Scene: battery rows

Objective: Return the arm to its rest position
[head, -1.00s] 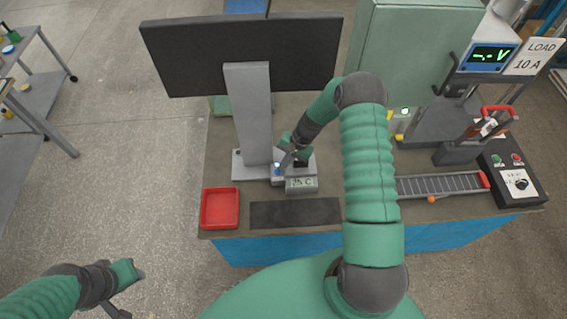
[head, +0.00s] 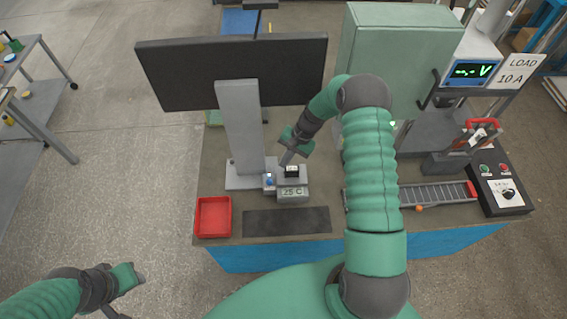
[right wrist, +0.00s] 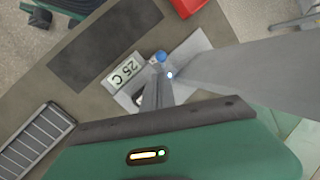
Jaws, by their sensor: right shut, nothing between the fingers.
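My right arm reaches over the bench (head: 320,215) in the head view, and its gripper (head: 287,160) is above the small grey unit marked 25 C (head: 293,193), near the base of the grey post. In the right wrist view the shut fingers (right wrist: 157,88) point toward this unit (right wrist: 123,70) and its blue button (right wrist: 159,57); nothing is held. Whether the fingertips touch anything cannot be told. My left gripper (head: 138,277) hangs at the lower left of the head view, away from the bench; its jaw state is unclear.
A red tray (head: 213,217), a dark mat (head: 287,221), a roller track (head: 435,193) and a control box (head: 502,190) line the front.

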